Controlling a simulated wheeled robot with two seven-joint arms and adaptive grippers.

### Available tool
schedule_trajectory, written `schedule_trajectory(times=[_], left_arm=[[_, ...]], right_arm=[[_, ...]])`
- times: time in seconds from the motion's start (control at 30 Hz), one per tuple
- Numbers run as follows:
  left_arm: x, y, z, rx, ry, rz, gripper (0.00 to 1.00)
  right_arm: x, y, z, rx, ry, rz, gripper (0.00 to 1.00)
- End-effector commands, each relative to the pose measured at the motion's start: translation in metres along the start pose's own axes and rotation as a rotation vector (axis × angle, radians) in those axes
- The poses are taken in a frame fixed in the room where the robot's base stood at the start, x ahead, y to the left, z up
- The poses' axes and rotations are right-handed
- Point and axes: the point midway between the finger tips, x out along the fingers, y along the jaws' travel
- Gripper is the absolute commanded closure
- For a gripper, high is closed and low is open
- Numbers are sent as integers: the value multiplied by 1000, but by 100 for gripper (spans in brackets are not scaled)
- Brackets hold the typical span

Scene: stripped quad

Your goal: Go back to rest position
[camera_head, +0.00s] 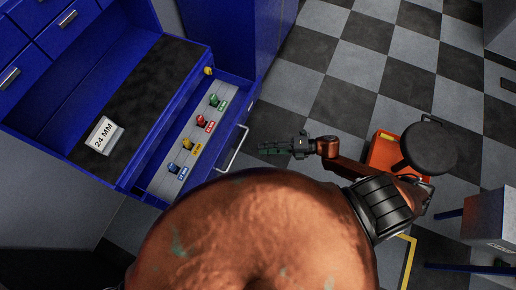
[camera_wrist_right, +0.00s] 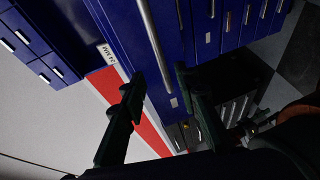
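My right gripper (camera_head: 266,149) hangs in the air to the right of the open drawer (camera_head: 150,181), just beyond its silver handle (camera_head: 236,148). In the right wrist view its two dark fingers (camera_wrist_right: 160,88) stand apart with nothing between them. The drawer holds several small coloured pieces in a row: a green one (camera_head: 214,100), a red one (camera_head: 200,121), a yellow one (camera_head: 187,144) and a blue one (camera_head: 173,168), each beside a label. My left gripper does not show in either view.
The blue cabinet (camera_head: 231,33) fills the upper left. A "24 MM" sign (camera_head: 104,135) lies on its black top (camera_head: 150,90). A round black seat (camera_head: 429,148) stands to the right of my right arm. A table (camera_head: 493,217) is at the right edge. Checkered floor (camera_head: 370,65) lies open beyond.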

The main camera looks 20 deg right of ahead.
Motion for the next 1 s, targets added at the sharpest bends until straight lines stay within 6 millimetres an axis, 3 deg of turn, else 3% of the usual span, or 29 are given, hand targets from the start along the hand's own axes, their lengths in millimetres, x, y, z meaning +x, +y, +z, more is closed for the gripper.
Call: schedule_trajectory(times=[0.67, 0.77, 0.83, 0.9, 1.0], left_arm=[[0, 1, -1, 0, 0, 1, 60], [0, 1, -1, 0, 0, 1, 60], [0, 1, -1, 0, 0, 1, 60], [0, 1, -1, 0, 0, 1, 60], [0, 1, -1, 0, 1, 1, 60]], right_arm=[[-2, -6, 7, 23, -28, -4, 71], [-6, -28, 31, 104, -125, -17, 71], [-14, -57, 57, 206, -241, -33, 71], [-28, -96, 83, 335, -380, -50, 71], [-56, -161, 106, 543, -583, -73, 71]])
